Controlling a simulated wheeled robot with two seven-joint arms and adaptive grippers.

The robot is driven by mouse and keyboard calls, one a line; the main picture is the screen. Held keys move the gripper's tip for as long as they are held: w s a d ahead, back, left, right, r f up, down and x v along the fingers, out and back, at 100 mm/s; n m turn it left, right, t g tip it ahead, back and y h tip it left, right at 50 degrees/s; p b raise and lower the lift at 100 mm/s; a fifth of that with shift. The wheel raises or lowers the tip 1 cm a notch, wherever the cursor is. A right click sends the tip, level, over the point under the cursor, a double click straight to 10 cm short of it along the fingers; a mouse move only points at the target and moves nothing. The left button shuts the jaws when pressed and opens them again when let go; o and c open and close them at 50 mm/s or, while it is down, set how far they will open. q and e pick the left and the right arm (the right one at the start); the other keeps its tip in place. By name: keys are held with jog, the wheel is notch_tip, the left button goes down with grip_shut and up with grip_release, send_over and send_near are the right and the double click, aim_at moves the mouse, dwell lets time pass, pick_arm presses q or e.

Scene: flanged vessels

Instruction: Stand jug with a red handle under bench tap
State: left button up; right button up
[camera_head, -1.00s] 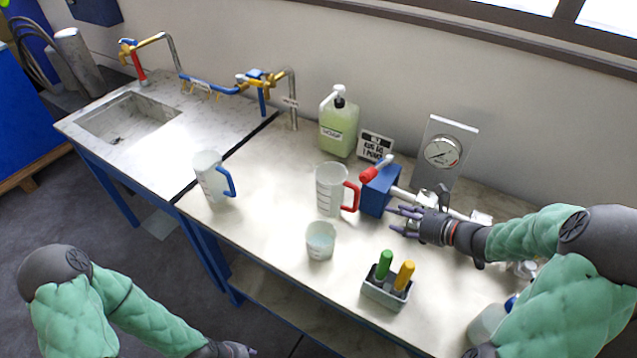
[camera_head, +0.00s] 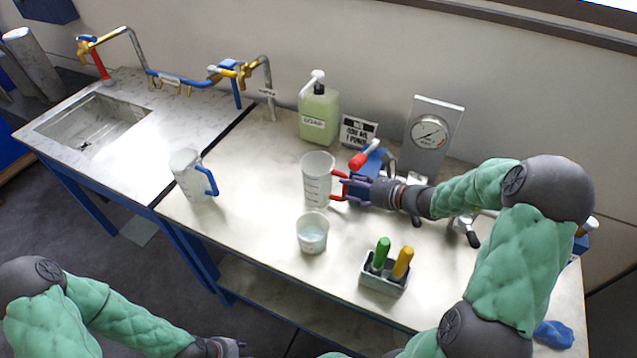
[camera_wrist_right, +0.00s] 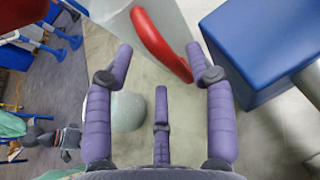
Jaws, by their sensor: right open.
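The jug with a red handle (camera_head: 317,181) stands upright on the bench, its handle toward the right. My right gripper (camera_head: 346,188) is open at the red handle, in front of the blue block. In the right wrist view its purple fingers (camera_wrist_right: 160,85) are spread, with the red handle (camera_wrist_right: 160,43) just beyond and between the tips; I cannot tell whether they touch. The bench tap (camera_head: 262,75) is a steel spout at the bench's back edge, left of the soap bottle. My left gripper (camera_head: 228,347) is low at the bottom edge, away from the bench.
A blue-handled jug (camera_head: 191,176) stands left, and a small beaker (camera_head: 312,233) stands in front. A blue block with a red lever (camera_head: 368,163) is right behind the handle. A soap bottle (camera_head: 319,115), gauge (camera_head: 431,138) and tool holder (camera_head: 384,278) stand around. The bench below the tap is clear.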

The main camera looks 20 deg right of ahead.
aim_at(325, 185)
jog(key=x, duration=0.3)
jog(key=shift+w+d+f+b, duration=0.1)
jog(key=shift+w+b, duration=0.1)
jog(key=shift+b, duration=0.1)
grip_shut()
